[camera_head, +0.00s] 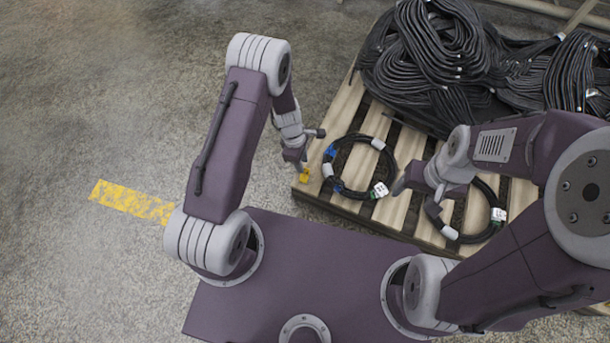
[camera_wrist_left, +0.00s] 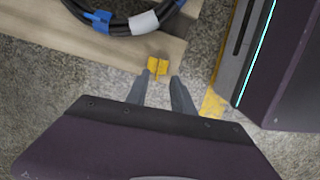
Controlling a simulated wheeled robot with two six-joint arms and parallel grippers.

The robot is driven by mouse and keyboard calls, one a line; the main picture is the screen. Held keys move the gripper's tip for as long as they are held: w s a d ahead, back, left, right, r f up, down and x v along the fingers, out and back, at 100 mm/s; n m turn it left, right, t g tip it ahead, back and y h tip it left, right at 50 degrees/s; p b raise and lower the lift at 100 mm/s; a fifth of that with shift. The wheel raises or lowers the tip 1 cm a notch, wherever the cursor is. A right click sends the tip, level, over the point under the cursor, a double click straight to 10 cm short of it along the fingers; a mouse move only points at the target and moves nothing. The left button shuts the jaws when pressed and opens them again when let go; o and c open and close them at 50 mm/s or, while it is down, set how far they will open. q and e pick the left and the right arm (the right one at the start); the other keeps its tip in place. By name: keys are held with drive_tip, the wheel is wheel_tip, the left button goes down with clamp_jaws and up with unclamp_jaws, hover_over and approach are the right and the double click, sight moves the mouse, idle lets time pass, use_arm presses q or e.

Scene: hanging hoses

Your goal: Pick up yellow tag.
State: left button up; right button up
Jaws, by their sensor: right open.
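The yellow tag (camera_head: 304,175) is small and sits at the near left corner of the wooden pallet. It also shows in the left wrist view (camera_wrist_left: 157,66), at the corner of the pale wood. My left gripper (camera_head: 297,164) is right at the tag, pointing down. In the left wrist view its two fingers (camera_wrist_left: 160,75) stand apart, with the tag at their tips; whether they press on it I cannot tell. My right gripper (camera_head: 414,189) is open over the pallet, between two coiled hoses, well right of the tag.
A black hose coil (camera_head: 333,172) with blue and white bands lies just right of the tag. Another coil (camera_head: 485,235) lies under my right arm. A large heap of black hoses (camera_head: 430,70) covers the back of the pallet (camera_head: 345,110). Concrete floor at left is clear, with a yellow stripe (camera_head: 130,200).

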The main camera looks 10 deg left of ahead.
use_arm(q)
drive_tip(key=f+b, duration=0.2)
drive_tip(key=d+f+b, duration=0.1)
drive_tip(key=f+b, duration=0.1)
drive_tip(key=f, duration=0.1)
drive_tip(key=shift+w+f+b, duration=0.15)
drive_tip(key=shift+b, duration=0.15)
drive_tip(key=shift+r, duration=0.25)
clamp_jaws()
drive_tip(key=shift+r+p, duration=0.1)
drive_tip(key=shift+p, duration=0.2)
drive_tip(key=shift+r+p, duration=0.3)
wheel_tip(320, 180, up, 4)
drive_tip(key=p, duration=0.4)
drive_tip(key=shift+r, duration=0.2)
drive_tip(key=s+d+r+p, duration=0.2)
drive_tip(key=d+r, duration=0.1)
drive_tip(key=d, duration=0.2)
drive_tip(key=s+d+r+p, duration=0.2)
drive_tip(key=d+p, duration=0.1)
drive_tip(key=d, duration=0.2)
drive_tip(key=shift+s+d+r+p, duration=0.3)
drive_tip(key=shift+s+d+r, duration=0.05)
drive_tip(key=shift+d+r, duration=0.05)
